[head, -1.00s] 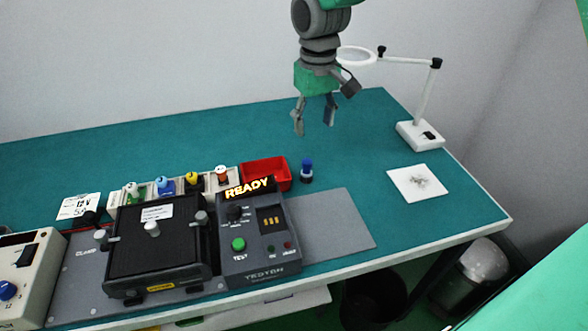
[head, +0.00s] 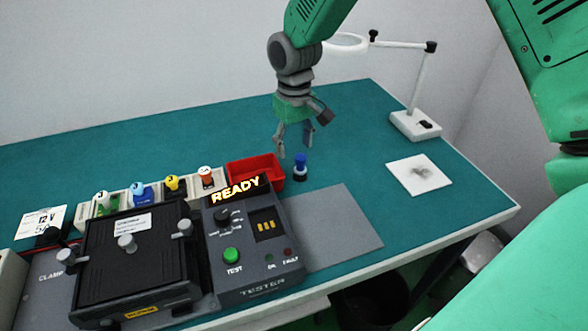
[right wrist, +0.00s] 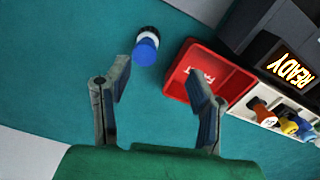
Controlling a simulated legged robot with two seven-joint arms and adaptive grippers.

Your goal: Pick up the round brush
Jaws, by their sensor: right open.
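The round brush (head: 300,166) stands upright on the teal table, with a blue top and a dark lower part with a pale band. It is just right of the red tray. In the right wrist view the brush (right wrist: 146,47) shows beyond the fingertips, between their lines and nearer the left finger. My right gripper (head: 295,148) points down, open and empty, above and close to the brush in the head view. It also shows open in the right wrist view (right wrist: 158,82). A gap of table shows between fingers and brush there. My left gripper is not in view.
The red tray (head: 281,182) stands close beside the brush. A tester (head: 250,245) reading READY and a black clamp fixture (head: 135,260) are at the front left. A white card (head: 419,174) and magnifier lamp (head: 415,124) are at the right. A grey mat (head: 340,228) is bare.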

